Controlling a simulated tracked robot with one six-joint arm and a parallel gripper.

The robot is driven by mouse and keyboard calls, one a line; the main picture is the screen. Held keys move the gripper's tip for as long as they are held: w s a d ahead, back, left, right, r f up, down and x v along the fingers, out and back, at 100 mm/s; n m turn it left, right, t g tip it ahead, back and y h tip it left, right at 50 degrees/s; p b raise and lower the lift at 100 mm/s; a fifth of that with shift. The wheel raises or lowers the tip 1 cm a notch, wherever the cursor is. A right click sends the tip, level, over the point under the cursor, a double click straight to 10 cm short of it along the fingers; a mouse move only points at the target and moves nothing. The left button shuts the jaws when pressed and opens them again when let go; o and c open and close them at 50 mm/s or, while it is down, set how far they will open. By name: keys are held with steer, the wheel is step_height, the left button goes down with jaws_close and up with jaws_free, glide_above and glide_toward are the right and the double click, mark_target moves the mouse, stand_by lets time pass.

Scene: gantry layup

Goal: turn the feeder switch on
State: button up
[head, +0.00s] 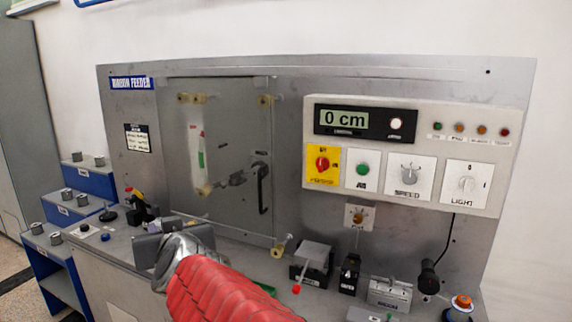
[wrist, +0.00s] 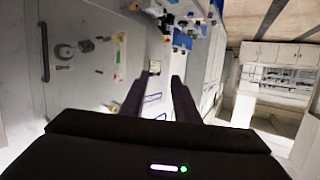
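A grey machine panel (head: 300,95) labelled "RIBBON FEEDER" stands in front of me. Its white control box (head: 455,110) carries a display (head: 345,119) reading "0 cm". Below the display are a red rotary knob on a yellow plate (head: 322,163), a green button (head: 362,169), a SPEED knob (head: 408,172) and a LIGHT knob (head: 466,186). The lettering is too small to tell which is the feeder switch. My gripper (wrist: 161,78) is open and empty, away from these controls.
A clear door with a black handle (head: 262,187) covers the panel's left part. The bench holds a black and silver block (head: 311,262), other small fixtures and an orange-topped item (head: 461,303). Blue stepped racks (head: 85,182) stand at the left.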

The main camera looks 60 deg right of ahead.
steer(key=s+d+r+m+g+h, duration=0.1)
steer(key=d+r+m+h, duration=0.1)
steer(key=d, duration=0.3)
steer(key=s+d+r+m+h, duration=0.1)
steer(key=s+d+h, duration=0.15)
steer(key=d, duration=0.25)
steer(key=m+g+h, duration=0.7)
steer(key=g, duration=0.3)
glide_toward(320, 161)
steer(key=s+a, duration=0.1)
steer(key=a, duration=0.5)
steer(key=shift+r, duration=0.15)
steer(key=shift+s, duration=0.1)
steer(key=shift+d, duration=0.2)
steer(key=d, duration=0.4)
steer(key=w+d, duration=0.1)
steer(key=d, duration=0.4)
steer(key=w+d, duration=0.1)
steer(key=d, duration=0.3)
steer(key=shift+d, duration=0.2)
jaws_close()
